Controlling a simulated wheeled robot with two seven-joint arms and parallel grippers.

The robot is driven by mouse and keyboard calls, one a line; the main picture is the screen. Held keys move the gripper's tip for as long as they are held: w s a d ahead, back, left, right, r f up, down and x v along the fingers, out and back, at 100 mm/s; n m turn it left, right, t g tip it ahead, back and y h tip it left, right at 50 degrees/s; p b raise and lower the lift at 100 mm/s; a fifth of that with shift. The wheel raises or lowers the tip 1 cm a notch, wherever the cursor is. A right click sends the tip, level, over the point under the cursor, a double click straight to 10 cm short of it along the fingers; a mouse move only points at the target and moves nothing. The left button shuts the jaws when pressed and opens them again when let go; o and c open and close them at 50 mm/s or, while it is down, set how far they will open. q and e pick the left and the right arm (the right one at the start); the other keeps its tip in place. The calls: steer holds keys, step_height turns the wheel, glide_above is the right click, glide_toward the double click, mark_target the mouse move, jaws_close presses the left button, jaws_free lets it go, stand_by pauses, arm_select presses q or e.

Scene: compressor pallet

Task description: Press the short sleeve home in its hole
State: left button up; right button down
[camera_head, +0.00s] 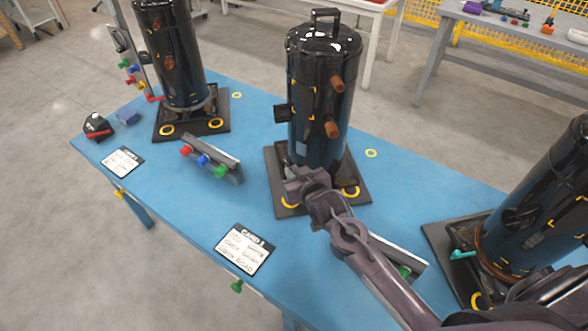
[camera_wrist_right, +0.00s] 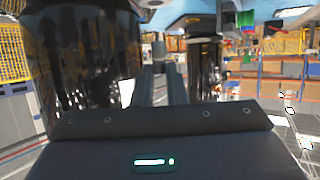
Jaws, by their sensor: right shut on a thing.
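My right gripper (camera_head: 303,182) reaches in from the lower right to the front of the middle black compressor (camera_head: 320,105), low over its dark base plate (camera_head: 284,204). In the wrist view its two fingers (camera_wrist_right: 162,87) are close together, shut on a small grey piece (camera_wrist_right: 158,50), which looks like the short sleeve. In the head view the gripper hides this piece and the hole under it. I cannot tell how deep it sits. Yellow rings mark the plate's corners, one at the front right (camera_head: 350,193). My left gripper is not in view.
A rack with red, blue and green pieces (camera_head: 212,160) stands left on the blue table (camera_head: 190,215). A card (camera_head: 244,249) lies in front. Other compressors stand at the left (camera_head: 172,55) and right (camera_head: 545,200). Another rack (camera_head: 400,252) is partly behind my right arm.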

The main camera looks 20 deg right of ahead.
step_height(320, 180, down, 3)
steer(key=shift+b, duration=0.6)
steer(key=shift+p, duration=0.9)
stand_by(1.2)
steer(key=shift+f+b, duration=0.85)
steer(key=shift+f, duration=0.4)
steer(key=c, duration=1.4)
jaws_free()
steer(key=v, duration=0.7)
steer(key=shift+s+r, duration=0.15)
steer(key=shift+s, duration=0.25)
steer(key=shift+r, duration=0.1)
